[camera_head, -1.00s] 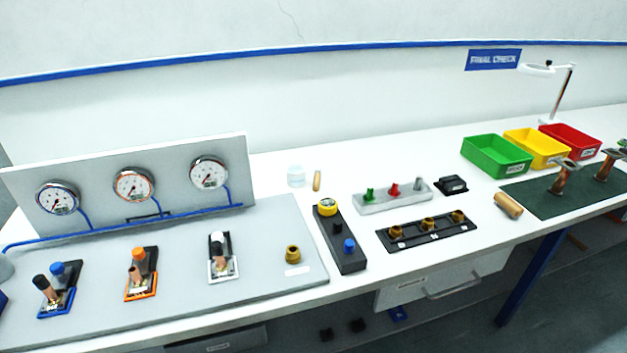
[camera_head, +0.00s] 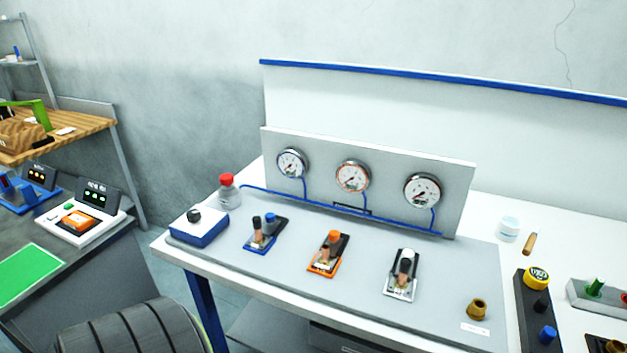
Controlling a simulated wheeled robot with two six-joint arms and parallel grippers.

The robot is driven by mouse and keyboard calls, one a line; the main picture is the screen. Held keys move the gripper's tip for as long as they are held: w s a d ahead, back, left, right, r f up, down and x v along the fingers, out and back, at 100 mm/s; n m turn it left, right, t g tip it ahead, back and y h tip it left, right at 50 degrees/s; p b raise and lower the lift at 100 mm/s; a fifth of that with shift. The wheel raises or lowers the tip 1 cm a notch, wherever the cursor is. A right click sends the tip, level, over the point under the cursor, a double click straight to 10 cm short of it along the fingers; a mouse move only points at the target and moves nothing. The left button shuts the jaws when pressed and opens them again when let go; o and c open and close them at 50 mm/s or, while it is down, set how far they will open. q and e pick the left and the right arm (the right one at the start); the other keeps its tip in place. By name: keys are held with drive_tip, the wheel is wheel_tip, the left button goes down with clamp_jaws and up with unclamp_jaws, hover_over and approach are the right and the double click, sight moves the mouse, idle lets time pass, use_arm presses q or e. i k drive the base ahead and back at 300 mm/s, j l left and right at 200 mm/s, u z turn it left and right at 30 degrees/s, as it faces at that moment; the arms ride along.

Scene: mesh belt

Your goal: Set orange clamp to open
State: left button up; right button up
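The orange clamp (camera_head: 327,253) stands on the grey panel on the white bench, between the blue clamp (camera_head: 264,233) on its left and the white clamp (camera_head: 402,275) on its right. It has an orange-edged base, an orange knob on top and a copper-coloured part at its middle. Whether it is open or closed is too small to tell. The middle gauge (camera_head: 352,176), with an orange rim, is behind it on an upright board. Neither of my grippers is in view.
A blue-and-white box with a black knob (camera_head: 198,226) and a red-capped bottle (camera_head: 229,191) stand at the bench's left end. A brass fitting (camera_head: 477,308) is at the panel's right. A dark rounded object (camera_head: 130,330) fills the lower left. Another table (camera_head: 70,240) stands at left.

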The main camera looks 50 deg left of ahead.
sight(334, 240)
drive_tip(key=u, duration=1.4)
